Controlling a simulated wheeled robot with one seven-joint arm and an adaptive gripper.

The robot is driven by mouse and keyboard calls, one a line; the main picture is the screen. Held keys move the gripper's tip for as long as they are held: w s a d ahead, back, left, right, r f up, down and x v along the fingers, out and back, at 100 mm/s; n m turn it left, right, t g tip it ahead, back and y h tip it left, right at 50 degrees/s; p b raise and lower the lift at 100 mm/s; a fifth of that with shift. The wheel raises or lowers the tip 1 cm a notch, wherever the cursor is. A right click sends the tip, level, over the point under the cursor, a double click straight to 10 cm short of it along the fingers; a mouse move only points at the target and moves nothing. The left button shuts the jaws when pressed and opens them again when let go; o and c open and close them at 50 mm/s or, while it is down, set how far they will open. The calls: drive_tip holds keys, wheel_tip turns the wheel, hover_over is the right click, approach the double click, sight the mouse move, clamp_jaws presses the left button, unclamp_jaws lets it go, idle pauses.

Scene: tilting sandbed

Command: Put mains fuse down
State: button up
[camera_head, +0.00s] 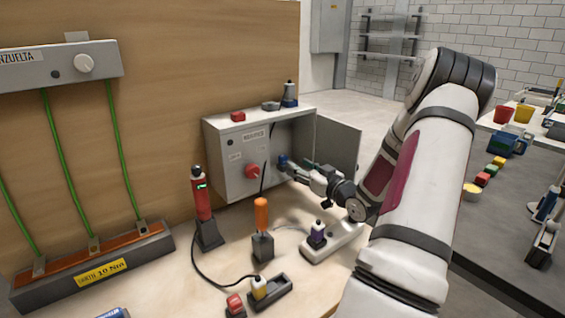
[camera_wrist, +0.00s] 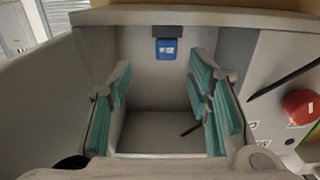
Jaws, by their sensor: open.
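A grey electrical box (camera_head: 222,157) stands against the wooden panel with its door (camera_head: 338,146) swung open. A blue block with a pale label (camera_wrist: 166,50), which may be the mains fuse, sits in a dark holder inside the box in the wrist view. My gripper (camera_head: 291,169) reaches into the opening from the right. In the wrist view its teal-padded fingers are spread apart (camera_wrist: 163,98), with nothing between them. The blue block lies beyond the fingertips, apart from them. In the head view a small blue patch (camera_head: 283,160) shows by the fingertips.
A red knob (camera_head: 252,171) is on the box front, beside the opening. Small red, grey and dark blue parts stand on the box top (camera_head: 252,121). Several tools stand on the bench below, including an orange-handled one (camera_head: 261,214) and a red one (camera_head: 202,195).

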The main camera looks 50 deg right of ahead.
sight(286, 158)
drive_tip(key=x, duration=0.3)
drive_tip(key=shift+a+r+x, duration=0.15)
drive_tip(key=shift+a+x, duration=0.05)
drive_tip(key=shift+x, duration=1.1)
drive_tip(key=shift+a+r+x, duration=0.15)
drive_tip(key=shift+x, duration=1.15)
drive_tip(key=shift+w, duration=0.1)
clamp_jaws()
